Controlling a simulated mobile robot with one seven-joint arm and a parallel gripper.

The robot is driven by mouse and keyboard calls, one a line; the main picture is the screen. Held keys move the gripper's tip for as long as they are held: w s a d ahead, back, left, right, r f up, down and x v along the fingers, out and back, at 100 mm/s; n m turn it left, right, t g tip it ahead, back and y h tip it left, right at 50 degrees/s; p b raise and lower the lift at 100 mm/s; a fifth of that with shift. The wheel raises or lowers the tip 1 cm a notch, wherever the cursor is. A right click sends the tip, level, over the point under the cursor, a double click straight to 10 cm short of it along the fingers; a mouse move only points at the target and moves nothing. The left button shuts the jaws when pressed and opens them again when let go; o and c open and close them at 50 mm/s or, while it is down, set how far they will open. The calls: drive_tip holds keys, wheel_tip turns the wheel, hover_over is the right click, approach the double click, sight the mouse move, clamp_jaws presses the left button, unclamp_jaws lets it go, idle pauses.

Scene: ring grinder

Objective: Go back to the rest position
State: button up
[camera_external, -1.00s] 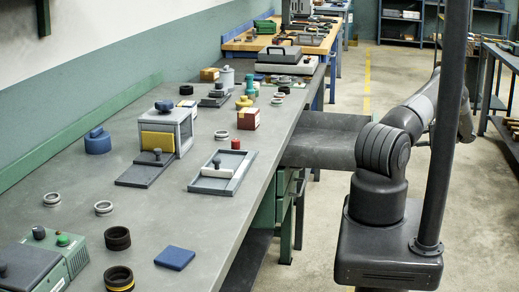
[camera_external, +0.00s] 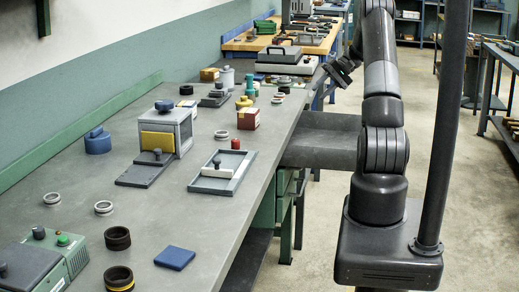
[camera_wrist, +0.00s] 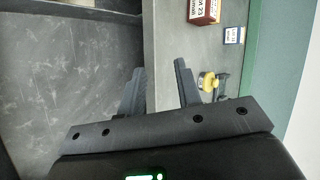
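My gripper (camera_external: 343,70) is held in the air beside the right edge of the long grey workbench (camera_external: 240,190), near its far end. In the wrist view my gripper (camera_wrist: 160,66) shows two dark fingers spread apart with nothing between them. Below it are the bench edge, a dark grey flat surface at the left, and a yellow part (camera_wrist: 208,81) just right of the right finger. In the external view my arm rises almost upright from its base.
The bench holds a grey box with a yellow panel (camera_external: 157,141), a red box (camera_external: 248,119), a blue plate (camera_external: 175,258), several rings and a green-grey machine (camera_external: 73,252). A dark pole stands close to the right of my arm.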

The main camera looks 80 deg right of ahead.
drive_tip(key=w+a+r+n+g+h, duration=0.15)
drive_tip(key=w+a+r, duration=0.3)
drive_tip(key=a, duration=0.55)
drive_tip(key=w+a+r+n+g, duration=0.25)
drive_tip(key=w+a, duration=0.25)
drive_tip(key=a, duration=0.5)
drive_tip(key=w+a+r+n+g+h, duration=0.15)
drive_tip(key=w+a+r, duration=0.35)
drive_tip(key=a, duration=0.6)
drive_tip(key=s+a+n+t+h, duration=0.1)
drive_tip(key=s+a+n, duration=0.3)
drive_tip(key=a, duration=0.7)
drive_tip(key=s+a+n+t+h, duration=0.1)
drive_tip(key=s+a+n+t, duration=0.1)
drive_tip(key=s+a, duration=0.5)
drive_tip(key=a+n, duration=0.1)
drive_tip(key=a, duration=0.4)
drive_tip(key=shift+a+r+n, duration=0.25)
drive_tip(key=shift+r+n, duration=0.1)
